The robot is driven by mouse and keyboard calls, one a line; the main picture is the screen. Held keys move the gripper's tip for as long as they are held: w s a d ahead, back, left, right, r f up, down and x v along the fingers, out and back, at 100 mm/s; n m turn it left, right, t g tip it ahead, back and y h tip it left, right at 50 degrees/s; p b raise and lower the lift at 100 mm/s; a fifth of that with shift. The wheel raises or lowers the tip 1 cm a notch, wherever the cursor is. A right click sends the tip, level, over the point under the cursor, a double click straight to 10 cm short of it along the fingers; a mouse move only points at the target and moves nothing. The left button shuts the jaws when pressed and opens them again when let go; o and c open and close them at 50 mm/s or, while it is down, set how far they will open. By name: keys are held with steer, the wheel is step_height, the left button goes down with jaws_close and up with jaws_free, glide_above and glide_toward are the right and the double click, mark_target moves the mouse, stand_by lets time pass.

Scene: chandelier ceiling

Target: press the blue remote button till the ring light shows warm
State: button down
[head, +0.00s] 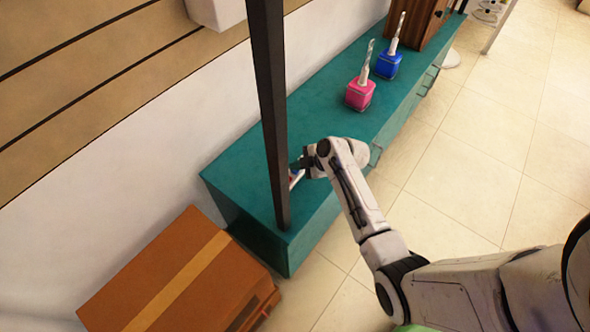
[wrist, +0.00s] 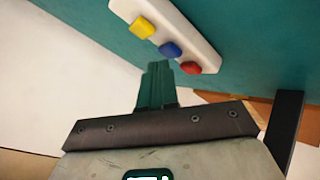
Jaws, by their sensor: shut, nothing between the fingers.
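The white remote (wrist: 192,32) lies on the teal cabinet top and shows yellow, blue and red buttons in a row in the wrist view. The blue button (wrist: 170,49) is the middle one. My gripper (wrist: 158,72) is shut and empty, its dark green fingertips just below the blue button in the picture. I cannot tell whether they touch it. In the head view my gripper (head: 301,164) is over the near end of the cabinet, and the remote (head: 296,178) is mostly hidden by it and a post. I cannot make out a ring light in either view.
A dark post (head: 269,110) rises at the near end of the teal cabinet (head: 315,105), close to my gripper. Pink (head: 360,93) and blue (head: 388,64) holders with drill bits stand farther along it. A cardboard box (head: 180,275) sits on the floor. Tiled floor at right is clear.

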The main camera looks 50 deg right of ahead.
mark_target(298, 172)
steer(key=shift+f+b, duration=0.45)
steer(key=shift+f, duration=0.05)
stand_by(0.3)
stand_by(0.4)
steer(key=shift+r+p, duration=0.6)
steer(key=shift+r, duration=0.35)
steer(key=shift+r+p, duration=1.85)
steer(key=shift+r, duration=0.65)
stand_by(2.3)
